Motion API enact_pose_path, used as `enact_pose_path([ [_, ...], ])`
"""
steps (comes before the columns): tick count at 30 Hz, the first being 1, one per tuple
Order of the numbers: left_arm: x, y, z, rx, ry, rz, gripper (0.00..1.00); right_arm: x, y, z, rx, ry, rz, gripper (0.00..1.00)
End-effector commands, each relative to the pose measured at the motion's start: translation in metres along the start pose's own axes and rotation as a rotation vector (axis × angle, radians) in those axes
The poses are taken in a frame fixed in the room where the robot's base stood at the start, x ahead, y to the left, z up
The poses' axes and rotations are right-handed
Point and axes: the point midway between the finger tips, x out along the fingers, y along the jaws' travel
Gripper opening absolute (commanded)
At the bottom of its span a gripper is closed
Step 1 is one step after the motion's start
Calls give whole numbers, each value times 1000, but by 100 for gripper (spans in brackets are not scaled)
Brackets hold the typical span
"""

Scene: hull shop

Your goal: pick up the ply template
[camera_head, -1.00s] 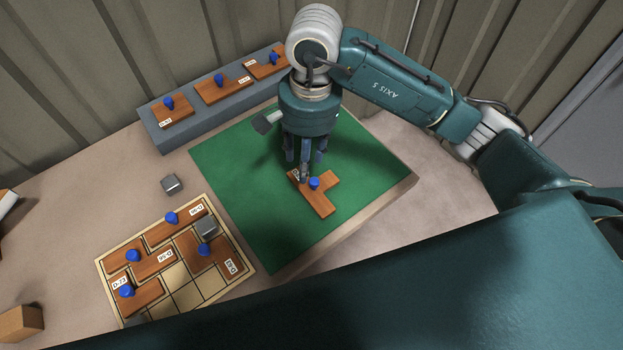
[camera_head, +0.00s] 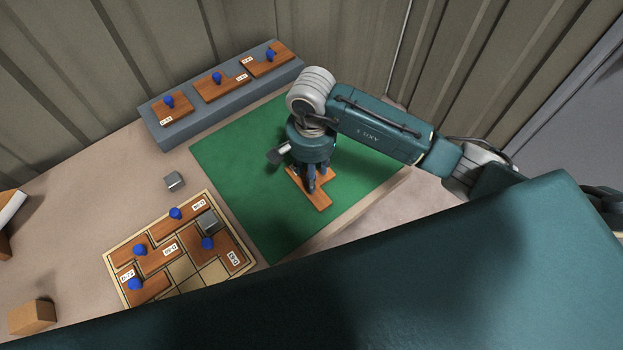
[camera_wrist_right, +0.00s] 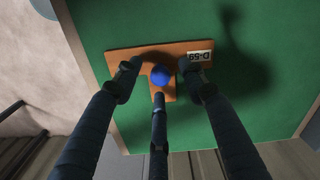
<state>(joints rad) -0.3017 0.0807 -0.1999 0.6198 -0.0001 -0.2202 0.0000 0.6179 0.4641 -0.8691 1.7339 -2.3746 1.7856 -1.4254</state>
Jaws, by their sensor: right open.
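The ply template (camera_head: 320,201) is an orange-brown wooden piece lying flat on the green mat (camera_head: 235,170). In the right wrist view the template (camera_wrist_right: 122,63) shows a white label that seems to read D-59 and a round blue knob (camera_wrist_right: 160,75). My right gripper (camera_head: 310,187) is low over the template. Its three dark fingers stand open around the knob, with gaps visible; whether the tips touch the wood, I cannot tell. In the head view the gripper hides the knob and part of the template. My left gripper is not in view.
A grey ledge (camera_head: 150,128) at the back holds three similar wooden pieces. A gridded board (camera_head: 182,270) at front left holds several more and a grey metal block (camera_head: 208,222). Another grey block (camera_head: 174,181) lies nearby. A wooden block (camera_head: 33,316) sits front left.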

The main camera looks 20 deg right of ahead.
Motion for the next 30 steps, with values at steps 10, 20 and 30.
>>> enact_pose_path([
  [10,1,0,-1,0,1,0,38,0,0,0,0,0,-1,10],
  [20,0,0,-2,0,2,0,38,0,0,0,1,1,-2,0],
  [30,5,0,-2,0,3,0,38,-13,-2,-1,1,2,-5,0],
])
